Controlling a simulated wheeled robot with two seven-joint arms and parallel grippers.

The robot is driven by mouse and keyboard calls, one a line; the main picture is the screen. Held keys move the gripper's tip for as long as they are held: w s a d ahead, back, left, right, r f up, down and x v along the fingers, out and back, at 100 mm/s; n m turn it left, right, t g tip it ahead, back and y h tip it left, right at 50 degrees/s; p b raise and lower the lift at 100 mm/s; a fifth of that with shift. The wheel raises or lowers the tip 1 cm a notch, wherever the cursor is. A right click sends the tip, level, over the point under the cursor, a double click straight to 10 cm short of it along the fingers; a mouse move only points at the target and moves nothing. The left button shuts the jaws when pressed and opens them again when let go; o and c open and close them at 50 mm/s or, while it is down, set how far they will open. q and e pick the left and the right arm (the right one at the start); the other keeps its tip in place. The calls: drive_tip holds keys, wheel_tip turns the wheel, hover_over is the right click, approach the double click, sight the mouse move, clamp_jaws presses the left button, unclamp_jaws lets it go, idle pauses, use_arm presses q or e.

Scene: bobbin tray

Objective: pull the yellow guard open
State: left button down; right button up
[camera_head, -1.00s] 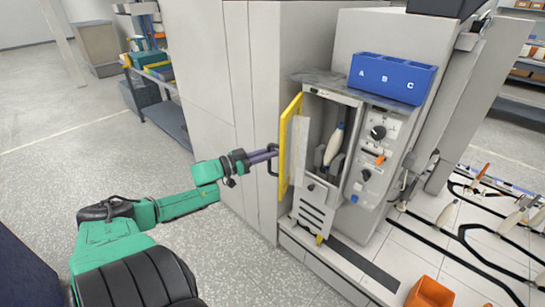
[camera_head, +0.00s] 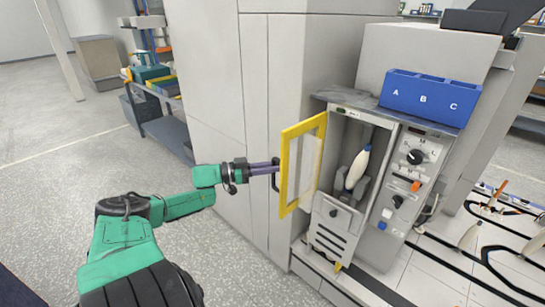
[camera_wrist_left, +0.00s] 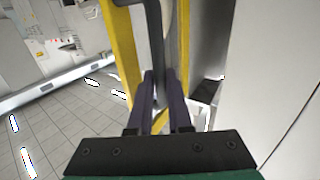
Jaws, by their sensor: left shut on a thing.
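The yellow guard (camera_head: 284,173) is a framed clear panel hinged at the left side of the machine's open bay. It stands swung out, so its face shows in the head view. It has a dark handle (camera_head: 275,174) on its outer side. My left gripper (camera_head: 274,167) is shut on the handle. In the left wrist view the purple fingers (camera_wrist_left: 160,92) sit on both sides of the dark handle bar (camera_wrist_left: 155,40), with the yellow frame (camera_wrist_left: 122,50) behind. A white bobbin (camera_head: 358,167) stands tilted inside the bay. My right gripper is not in view.
A blue tray marked A, B, C (camera_head: 425,96) sits on top of the machine. A control panel (camera_head: 410,175) with knobs is right of the bay. A tall grey cabinet (camera_head: 225,90) stands close behind the guard and my left gripper. Open floor lies at left.

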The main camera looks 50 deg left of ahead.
use_arm(q)
drive_tip(key=shift+r, duration=0.1)
drive_tip(key=c, duration=1)
unclamp_jaws()
drive_tip(key=shift+o, duration=0.8)
drive_tip(key=shift+w+d, duration=0.15)
drive_tip(key=p+v, duration=0.2)
drive_tip(key=v, duration=1.2)
drive_tip(key=shift+s, duration=0.3)
